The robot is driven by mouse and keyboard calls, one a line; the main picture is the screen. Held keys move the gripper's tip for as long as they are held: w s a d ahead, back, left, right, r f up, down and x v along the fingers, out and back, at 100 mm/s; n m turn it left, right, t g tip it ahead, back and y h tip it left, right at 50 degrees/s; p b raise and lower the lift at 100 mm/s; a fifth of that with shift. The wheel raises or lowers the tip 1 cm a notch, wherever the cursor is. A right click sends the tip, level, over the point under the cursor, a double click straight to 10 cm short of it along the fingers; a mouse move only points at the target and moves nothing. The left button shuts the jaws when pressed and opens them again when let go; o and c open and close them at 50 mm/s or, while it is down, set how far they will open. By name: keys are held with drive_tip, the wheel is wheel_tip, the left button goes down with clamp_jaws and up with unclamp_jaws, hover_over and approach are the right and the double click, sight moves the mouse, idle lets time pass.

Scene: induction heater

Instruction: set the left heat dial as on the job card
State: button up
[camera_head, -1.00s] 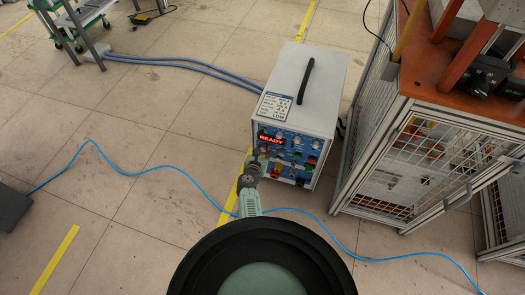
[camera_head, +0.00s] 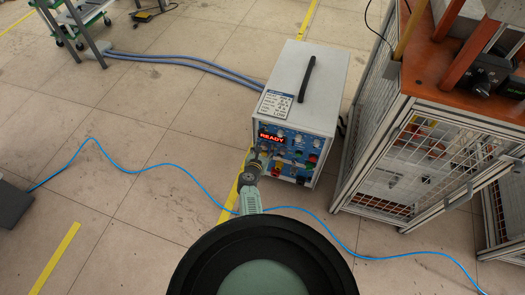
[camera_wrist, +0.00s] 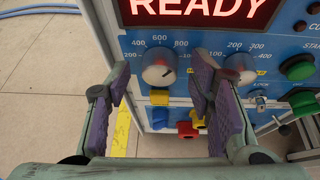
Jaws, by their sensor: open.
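The induction heater (camera_head: 308,85) is a white box with a black handle and a blue front panel. The job card (camera_head: 274,104) lies on its top front edge; its writing is too small to read. In the wrist view the left heat dial (camera_wrist: 158,66) is a pale knob with a dark mark at its lower right, on a scale showing 200 to 800. My gripper (camera_wrist: 160,86) is open, one finger on each side of this dial; I cannot tell whether they touch it. In the head view my gripper (camera_head: 254,160) is at the panel's left side.
A second dial (camera_wrist: 241,66) sits just right of my right finger. A red READY display (camera_wrist: 200,8) is above. Yellow, red and green controls (camera_wrist: 298,69) are near the fingers. A caged workbench (camera_head: 420,150) stands close on the right; a blue cable (camera_head: 180,167) crosses the floor.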

drive_tip(key=v, duration=1.2)
